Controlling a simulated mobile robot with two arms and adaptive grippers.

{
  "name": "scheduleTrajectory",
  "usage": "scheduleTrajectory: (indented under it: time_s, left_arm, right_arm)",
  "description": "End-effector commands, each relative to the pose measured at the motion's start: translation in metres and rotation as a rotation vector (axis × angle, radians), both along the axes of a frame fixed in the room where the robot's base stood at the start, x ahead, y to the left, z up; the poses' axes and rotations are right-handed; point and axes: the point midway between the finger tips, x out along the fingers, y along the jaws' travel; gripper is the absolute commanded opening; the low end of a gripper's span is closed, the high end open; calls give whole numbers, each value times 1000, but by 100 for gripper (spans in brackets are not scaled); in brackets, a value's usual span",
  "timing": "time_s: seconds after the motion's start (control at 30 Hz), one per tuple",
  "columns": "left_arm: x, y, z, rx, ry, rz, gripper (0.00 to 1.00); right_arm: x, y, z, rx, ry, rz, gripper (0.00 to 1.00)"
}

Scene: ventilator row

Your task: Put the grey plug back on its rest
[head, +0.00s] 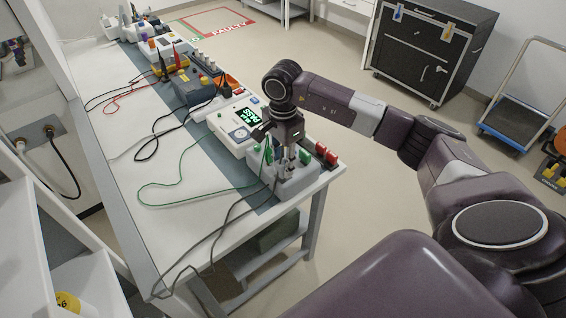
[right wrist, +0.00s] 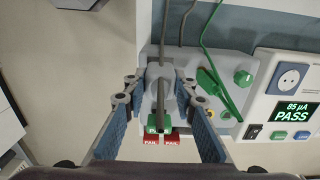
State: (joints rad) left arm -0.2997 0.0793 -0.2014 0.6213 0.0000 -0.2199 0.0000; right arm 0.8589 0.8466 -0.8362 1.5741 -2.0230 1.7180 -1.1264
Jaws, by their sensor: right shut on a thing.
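My right gripper (head: 287,150) points down over the grey box (head: 290,186) at the near end of the bench. In the right wrist view my right gripper (right wrist: 160,92) is shut on the grey plug (right wrist: 160,73), with a finger on each side. A grey cable runs from the plug. The plug is over the grey box; I cannot tell whether it touches a rest there. The fingers mostly hide the plug in the head view. My left gripper is not in view.
A tester (head: 238,120) with a lit PASS screen stands beside the box. A green clip (right wrist: 210,80) with a green lead sits on the box. Red FAIL tags (right wrist: 171,141) are close to the fingers. Loose cables cross the bench top (head: 150,175). Several instruments stand farther back.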

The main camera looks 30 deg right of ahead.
Motion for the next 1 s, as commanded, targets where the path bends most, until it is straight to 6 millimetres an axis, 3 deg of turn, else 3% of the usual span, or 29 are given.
scheduleTrajectory:
  time_s: [0.9, 0.93, 1.0]
  left_arm:
    - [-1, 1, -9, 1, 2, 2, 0]
    - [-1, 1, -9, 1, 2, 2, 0]
    - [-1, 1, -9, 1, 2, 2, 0]
  right_arm:
    - [0, 0, -10, 0, 0, 0, 0]
    - [0, 0, -10, 0, 0, 0, 27]
    - [0, 0, -10, 0, 0, 0, 35]
